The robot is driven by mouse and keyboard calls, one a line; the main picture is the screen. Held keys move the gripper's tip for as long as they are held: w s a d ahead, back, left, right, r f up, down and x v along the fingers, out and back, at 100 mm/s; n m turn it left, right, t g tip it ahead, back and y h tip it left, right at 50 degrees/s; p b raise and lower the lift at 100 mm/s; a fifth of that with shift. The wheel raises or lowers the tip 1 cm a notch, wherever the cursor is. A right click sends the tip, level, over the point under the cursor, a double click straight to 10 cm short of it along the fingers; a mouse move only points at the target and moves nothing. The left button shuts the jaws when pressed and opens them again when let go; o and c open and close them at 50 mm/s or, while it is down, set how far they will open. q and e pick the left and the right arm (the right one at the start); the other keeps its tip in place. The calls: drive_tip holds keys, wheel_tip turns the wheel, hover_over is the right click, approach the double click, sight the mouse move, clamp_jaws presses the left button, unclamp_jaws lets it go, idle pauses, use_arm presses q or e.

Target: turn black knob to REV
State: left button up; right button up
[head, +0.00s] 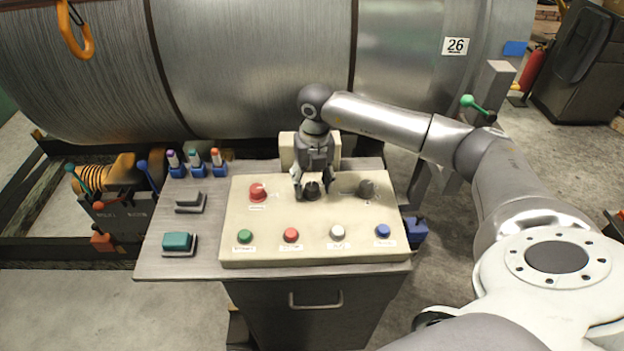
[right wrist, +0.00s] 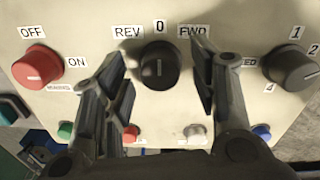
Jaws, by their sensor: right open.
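The black knob (right wrist: 160,68) sits on the beige control panel (head: 270,215). Its labels REV (right wrist: 127,32), 0 (right wrist: 160,26) and FWD (right wrist: 192,31) lie above it in the right wrist view. Its pale mark appears to point up at 0. In the head view the knob (head: 312,191) shows partly under my right gripper (head: 311,190). In the right wrist view the fingers of my right gripper (right wrist: 158,70) are apart, one on each side of the knob, with visible gaps. My left gripper is not in view.
A red OFF/ON knob (head: 258,192) is left of the black knob, and a dark numbered knob (head: 366,188) is right. Green (head: 245,236), red (head: 291,235), white (head: 337,232) and blue (head: 382,231) buttons line the front. A large drum (head: 250,70) stands behind.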

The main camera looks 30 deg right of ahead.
drive_tip(key=shift+f, duration=0.15)
drive_tip(key=c, duration=1)
